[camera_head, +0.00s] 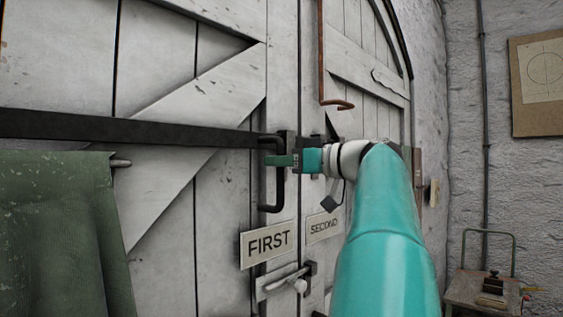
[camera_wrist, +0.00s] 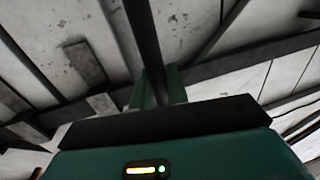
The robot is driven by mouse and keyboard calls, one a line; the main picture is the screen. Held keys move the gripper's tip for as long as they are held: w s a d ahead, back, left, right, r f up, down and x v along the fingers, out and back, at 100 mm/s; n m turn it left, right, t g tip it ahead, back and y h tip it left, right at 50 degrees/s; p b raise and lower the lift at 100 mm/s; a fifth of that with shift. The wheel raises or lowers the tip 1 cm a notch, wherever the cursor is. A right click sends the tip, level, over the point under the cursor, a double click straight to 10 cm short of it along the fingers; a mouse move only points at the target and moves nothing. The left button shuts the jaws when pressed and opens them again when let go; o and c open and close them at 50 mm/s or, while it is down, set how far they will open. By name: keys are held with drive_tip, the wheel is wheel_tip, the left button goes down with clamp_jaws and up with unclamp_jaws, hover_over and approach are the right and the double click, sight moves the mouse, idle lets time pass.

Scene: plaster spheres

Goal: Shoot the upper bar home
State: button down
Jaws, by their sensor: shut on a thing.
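A long black bar (camera_head: 130,128) runs level across the white plank door to a black upright pull handle (camera_head: 272,196). My gripper (camera_head: 274,160) is at this handle, its green fingers shut on the dark upright part. In the wrist view a dark bar (camera_wrist: 142,30) runs between the two green fingers (camera_wrist: 160,88). A thin brown upright rod (camera_head: 321,50) with a bent lower end hangs higher up, right of the handle. A pale bolt (camera_head: 285,284) sits lower on the door. I cannot tell which of these is the upper bar. My wrist hides part of the door behind it.
Plates reading FIRST (camera_head: 266,244) and SECOND (camera_head: 323,227) are on the door. A green cloth (camera_head: 60,235) hangs at the left. A small table (camera_head: 490,293) stands at the lower right, below a pinned board (camera_head: 540,84). The right wall is rough and pale.

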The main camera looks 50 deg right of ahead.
drive_tip(key=shift+s+d, duration=0.2)
drive_tip(key=shift+d, duration=0.15)
drive_tip(key=c, duration=1.4)
unclamp_jaws()
drive_tip(key=shift+s+d, duration=0.1)
drive_tip(key=shift+d, duration=0.1)
drive_tip(key=shift+c, duration=0.2)
drive_tip(key=shift+w+a, duration=0.2)
drive_tip(key=shift+a, duration=0.15)
drive_tip(key=shift+s+d, duration=0.1)
drive_tip(key=shift+d, duration=0.05)
drive_tip(key=v, duration=1.3)
drive_tip(key=shift+s, duration=0.3)
drive_tip(key=shift+s, duration=0.1)
